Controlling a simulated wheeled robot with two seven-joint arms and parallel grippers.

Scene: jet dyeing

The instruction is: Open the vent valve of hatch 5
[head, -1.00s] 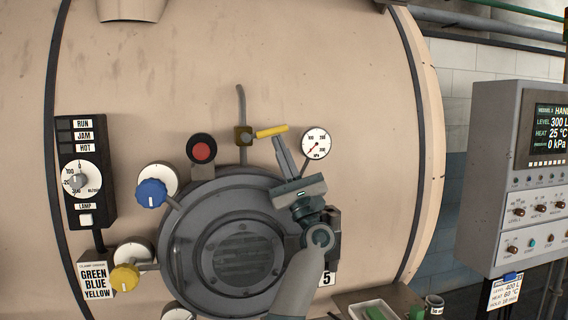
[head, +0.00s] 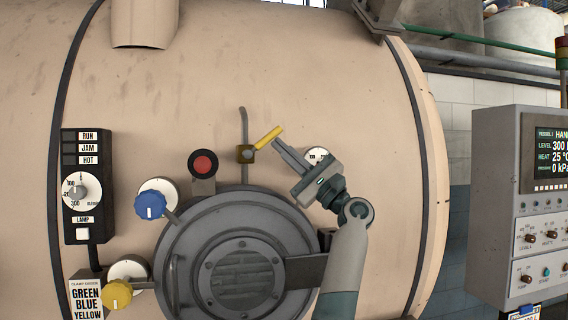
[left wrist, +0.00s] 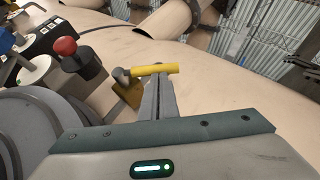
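The vent valve is a small brass body (head: 245,153) with a yellow lever (head: 268,138) on a thin pipe above the round grey hatch (head: 190,238). The lever slants up to the right. My left gripper (head: 278,145) comes from the lower right, its fingertips at the underside of the lever. In the left wrist view the fingers (left wrist: 158,88) look closed together, with the yellow lever (left wrist: 155,70) lying across their tips rather than between them. Whether they touch it is hard to tell. My right gripper is out of view. The hatch number plate is hidden now.
A pressure gauge (head: 317,154) sits just behind my left gripper, partly covered. A red button (head: 203,164), a blue knob (head: 150,205) and a yellow knob (head: 117,294) lie left. A control panel (head: 492,200) stands right, its screen reading 0 kPa.

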